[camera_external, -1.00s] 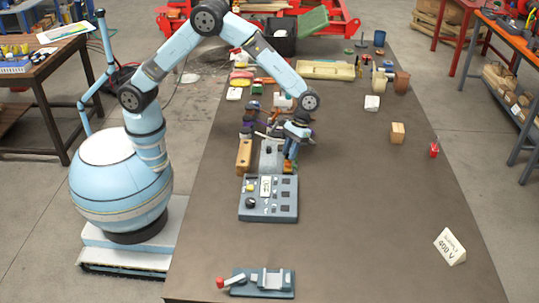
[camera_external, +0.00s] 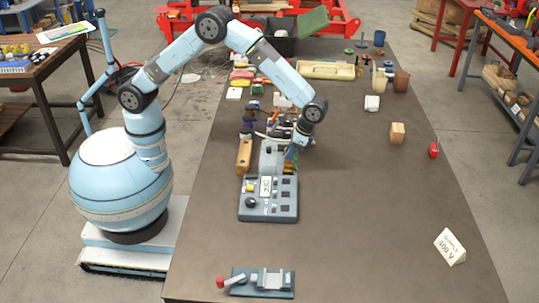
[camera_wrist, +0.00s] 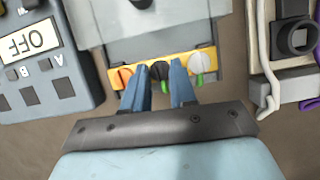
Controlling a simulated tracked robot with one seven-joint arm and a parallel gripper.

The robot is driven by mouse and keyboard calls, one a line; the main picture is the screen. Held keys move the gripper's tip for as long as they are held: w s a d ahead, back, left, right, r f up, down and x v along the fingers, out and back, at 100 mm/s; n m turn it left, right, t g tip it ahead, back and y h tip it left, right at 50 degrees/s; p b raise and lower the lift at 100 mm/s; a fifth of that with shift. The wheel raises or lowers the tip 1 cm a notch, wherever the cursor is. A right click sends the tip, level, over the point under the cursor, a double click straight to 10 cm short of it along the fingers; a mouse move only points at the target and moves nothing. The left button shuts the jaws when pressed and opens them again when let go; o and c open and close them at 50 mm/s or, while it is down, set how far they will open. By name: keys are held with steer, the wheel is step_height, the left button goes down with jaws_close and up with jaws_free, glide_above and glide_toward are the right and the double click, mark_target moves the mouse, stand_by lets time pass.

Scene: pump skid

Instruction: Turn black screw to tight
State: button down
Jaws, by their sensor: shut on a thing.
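The black screw (camera_wrist: 159,71) is the middle one of three on a yellow strip (camera_wrist: 140,70) in the wrist view. An orange screw (camera_wrist: 121,77) is on its left and a pale grey one (camera_wrist: 196,63) on its right. Green parts show just below the black and grey screws. My gripper (camera_wrist: 159,67) has one blue finger on each side of the black screw and is shut on it. In the external view my gripper (camera_external: 291,156) is low at the right of a grey unit, and the screw cannot be made out.
A blue-grey control panel (camera_external: 268,212) stands in front of the grey unit (camera_external: 269,157); its display reads OFF in the wrist view (camera_wrist: 28,40). Cables and a grey fixture (camera_wrist: 297,38) lie close on the right. The table's right side is largely clear.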

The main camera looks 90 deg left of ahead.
steer(key=shift+w+r+m, duration=0.1)
steer(key=shift+m, duration=0.3)
